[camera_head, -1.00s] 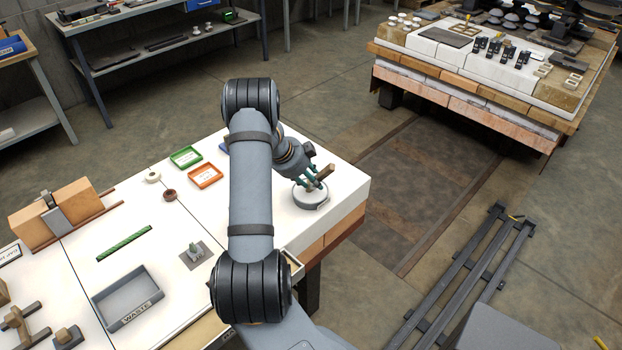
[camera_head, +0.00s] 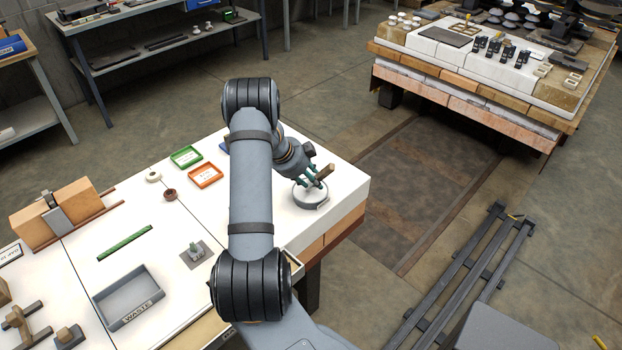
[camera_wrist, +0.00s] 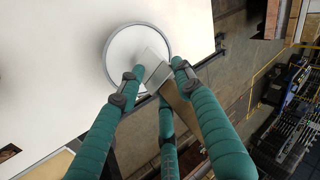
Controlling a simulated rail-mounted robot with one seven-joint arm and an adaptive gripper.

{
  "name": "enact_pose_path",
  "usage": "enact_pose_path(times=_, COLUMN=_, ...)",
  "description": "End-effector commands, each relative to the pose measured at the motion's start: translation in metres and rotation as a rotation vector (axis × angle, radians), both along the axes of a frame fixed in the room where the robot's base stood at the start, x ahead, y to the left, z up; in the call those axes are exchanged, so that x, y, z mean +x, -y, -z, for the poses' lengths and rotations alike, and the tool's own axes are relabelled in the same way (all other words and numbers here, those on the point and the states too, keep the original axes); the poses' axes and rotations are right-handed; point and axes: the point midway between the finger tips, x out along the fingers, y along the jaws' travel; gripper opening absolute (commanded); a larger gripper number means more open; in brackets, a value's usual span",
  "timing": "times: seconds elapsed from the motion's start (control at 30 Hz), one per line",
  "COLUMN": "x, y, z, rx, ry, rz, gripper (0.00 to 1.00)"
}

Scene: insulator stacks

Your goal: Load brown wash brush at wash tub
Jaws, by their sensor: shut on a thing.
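The wash tub (camera_head: 309,202) is a small round grey-rimmed vessel near the right end of the white bench. In the wrist view its rim (camera_wrist: 110,72) rings a pale, plain inside. My gripper (camera_head: 317,177) is above the tub, shut on the brown wash brush (camera_head: 327,171). In the wrist view my gripper's green fingers (camera_wrist: 156,80) close around the brush; its brown body (camera_wrist: 178,100) runs down to the right and a pale grey end (camera_wrist: 154,72) overlaps the tub's lower right rim. I cannot tell whether the brush touches the tub.
A green tray (camera_head: 186,157), an orange tray (camera_head: 205,175) and a grey waste tray (camera_head: 127,299) are on the bench. A green strip (camera_head: 125,243) lies left of my arm. The bench edge is close right of the tub, with open floor beyond.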

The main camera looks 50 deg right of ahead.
Motion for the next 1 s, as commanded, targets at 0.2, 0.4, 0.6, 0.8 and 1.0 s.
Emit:
enact_pose_path(times=0.2, x=-0.001, y=-0.002, z=0.001, rx=0.005, ry=-0.003, rz=0.001, gripper=0.00)
enact_pose_path(times=0.4, x=-0.001, y=-0.001, z=-0.011, rx=0.004, ry=-0.003, rz=0.000, gripper=0.00)
enact_pose_path(times=0.6, x=0.000, y=-0.001, z=-0.027, rx=0.003, ry=-0.001, rz=0.001, gripper=0.00)
enact_pose_path(times=0.8, x=0.000, y=-0.001, z=-0.041, rx=0.002, ry=-0.001, rz=-0.001, gripper=0.00)
enact_pose_path(times=1.0, x=0.000, y=-0.001, z=-0.055, rx=0.002, ry=0.000, rz=0.000, gripper=0.00)
